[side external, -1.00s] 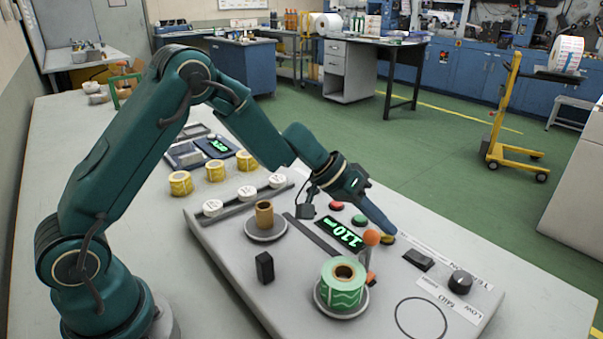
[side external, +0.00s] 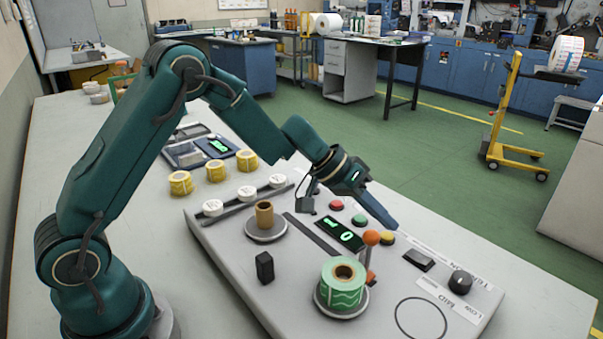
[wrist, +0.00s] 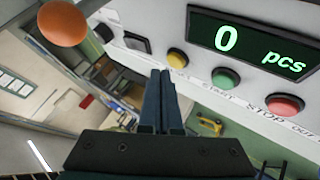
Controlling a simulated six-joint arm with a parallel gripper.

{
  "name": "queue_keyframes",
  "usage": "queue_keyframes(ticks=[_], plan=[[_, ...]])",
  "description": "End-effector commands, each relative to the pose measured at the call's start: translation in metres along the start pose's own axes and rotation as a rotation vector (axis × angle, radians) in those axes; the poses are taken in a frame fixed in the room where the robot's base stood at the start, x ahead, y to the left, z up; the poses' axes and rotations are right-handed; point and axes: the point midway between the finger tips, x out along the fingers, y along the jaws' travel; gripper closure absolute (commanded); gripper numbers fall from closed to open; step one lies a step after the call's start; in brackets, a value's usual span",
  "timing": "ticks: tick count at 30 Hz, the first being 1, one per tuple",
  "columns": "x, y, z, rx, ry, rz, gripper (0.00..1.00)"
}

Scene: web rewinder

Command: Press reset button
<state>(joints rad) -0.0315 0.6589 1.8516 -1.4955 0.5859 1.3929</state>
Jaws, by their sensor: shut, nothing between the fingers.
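A yellow button (side external: 388,238) sits in a row on the grey panel with a green button (side external: 359,219) and a red button (side external: 336,205). In the wrist view the yellow button (wrist: 177,58) shows uncovered, its label too small to read; print near the green and red ones looks like START and STOP. The display (side external: 338,233) is lit green and reads "0 pcs" in the wrist view (wrist: 250,43). My gripper (side external: 393,226) is shut and empty. Its fingertips are close to the yellow button, raised and apart from it; they also show in the wrist view (wrist: 160,75).
An orange ball-topped lever (side external: 371,238) stands close beside the yellow button. A green-and-white roll (side external: 343,286) and a brown core (side external: 265,214) sit on spindles. A black switch (side external: 418,260) and a black knob (side external: 460,281) are at the panel's right.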

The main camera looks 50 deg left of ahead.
Motion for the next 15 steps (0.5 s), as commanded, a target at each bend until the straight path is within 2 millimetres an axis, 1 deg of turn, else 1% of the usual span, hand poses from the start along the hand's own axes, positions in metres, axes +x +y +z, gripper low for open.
queue_keyframes(ticks=[10, 15], plan=[[-0.002, 0.001, -0.002, 0.000, 0.002, 0.001, 1.00], [-0.011, 0.008, -0.009, 0.002, 0.006, 0.002, 1.00]])
